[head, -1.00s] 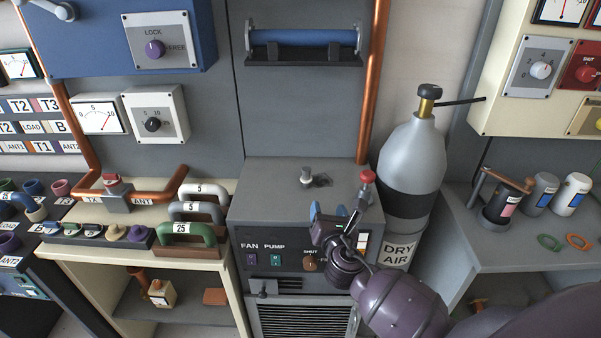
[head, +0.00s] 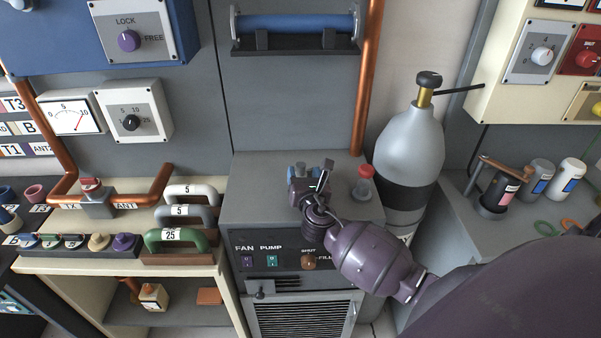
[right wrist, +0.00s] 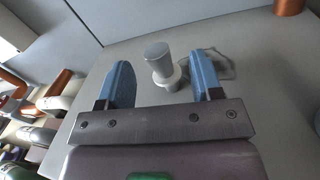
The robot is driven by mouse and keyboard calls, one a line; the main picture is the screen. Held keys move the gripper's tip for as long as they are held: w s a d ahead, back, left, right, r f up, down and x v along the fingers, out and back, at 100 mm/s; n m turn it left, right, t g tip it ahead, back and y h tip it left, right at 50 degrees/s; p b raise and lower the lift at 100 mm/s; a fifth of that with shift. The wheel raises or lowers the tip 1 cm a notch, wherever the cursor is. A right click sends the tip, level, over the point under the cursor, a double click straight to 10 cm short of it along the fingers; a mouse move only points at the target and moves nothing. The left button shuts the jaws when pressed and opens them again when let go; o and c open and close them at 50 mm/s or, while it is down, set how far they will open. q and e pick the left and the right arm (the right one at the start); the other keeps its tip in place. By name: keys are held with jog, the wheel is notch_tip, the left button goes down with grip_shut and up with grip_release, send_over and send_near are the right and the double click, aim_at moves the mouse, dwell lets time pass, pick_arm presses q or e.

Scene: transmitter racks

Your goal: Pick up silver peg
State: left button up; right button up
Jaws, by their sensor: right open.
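The silver peg (right wrist: 160,62) stands upright on the grey cabinet top (head: 250,180). My right gripper (head: 312,171) is over the cabinet top, open, with two blue fingers. In the right wrist view the peg shows between the fingers, nearer the middle, with gaps on both sides. In the head view the gripper hides most or all of the peg. My left gripper is not in view.
A red-capped fitting (head: 364,182) stands on the cabinet top just right of my gripper. A grey gas cylinder (head: 408,150) stands to the right, and a copper pipe (head: 366,90) runs up behind. Coloured handles (head: 176,235) are on the bench to the left.

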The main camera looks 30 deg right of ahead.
aim_at(300, 163)
jog(key=shift+x, duration=2.65)
jog(key=shift+a+r, duration=0.1)
jog(key=shift+r, duration=0.1)
jog(key=c, duration=1)
